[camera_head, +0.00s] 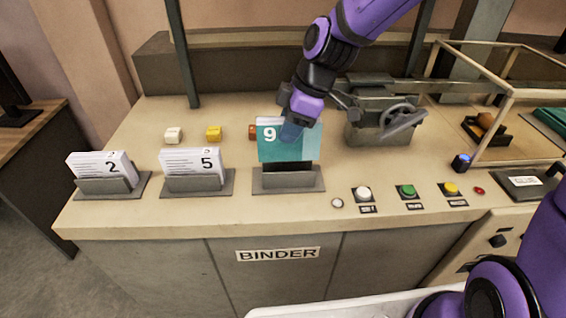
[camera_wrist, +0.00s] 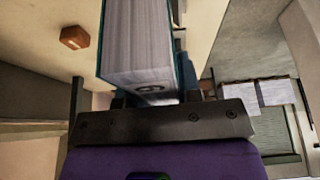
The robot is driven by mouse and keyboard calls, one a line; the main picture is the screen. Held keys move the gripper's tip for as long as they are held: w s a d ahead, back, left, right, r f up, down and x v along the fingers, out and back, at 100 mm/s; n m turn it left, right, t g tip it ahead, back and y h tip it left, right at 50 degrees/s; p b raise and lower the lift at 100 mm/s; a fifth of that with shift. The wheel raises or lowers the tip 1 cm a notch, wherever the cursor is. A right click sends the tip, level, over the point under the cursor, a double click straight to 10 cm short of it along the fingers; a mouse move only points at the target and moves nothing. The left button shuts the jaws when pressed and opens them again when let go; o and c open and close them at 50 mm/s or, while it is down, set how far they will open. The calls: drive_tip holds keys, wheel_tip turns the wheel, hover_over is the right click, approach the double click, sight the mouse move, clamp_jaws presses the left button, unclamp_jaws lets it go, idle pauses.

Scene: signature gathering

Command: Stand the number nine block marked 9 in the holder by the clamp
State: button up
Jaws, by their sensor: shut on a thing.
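The number nine block (camera_head: 270,152) is teal with a white 9 on its front face. It is upright at the third holder (camera_head: 289,184), the one nearest the clamp (camera_head: 380,118). The dark back plate of that holder shows just below the block; I cannot tell whether the block's lower edge rests in it. My gripper (camera_head: 292,122) is shut on the block from above and behind. In the wrist view the block (camera_wrist: 140,50) shows its white page edges between the fingers of my gripper (camera_wrist: 160,98).
A block marked 2 (camera_head: 100,165) and a block marked 5 (camera_head: 192,162) stand in holders to the left. White, yellow and brown small pieces lie behind. Several buttons (camera_head: 407,191) line the front right. The handwheel (camera_head: 400,118) is right of my gripper.

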sight(288, 153)
drive_tip(key=shift+f, duration=3.45)
drive_tip(key=shift+f, duration=0.15)
drive_tip(key=o, duration=1.1)
drive_tip(key=shift+c, duration=0.2)
drive_tip(key=v, duration=1.2)
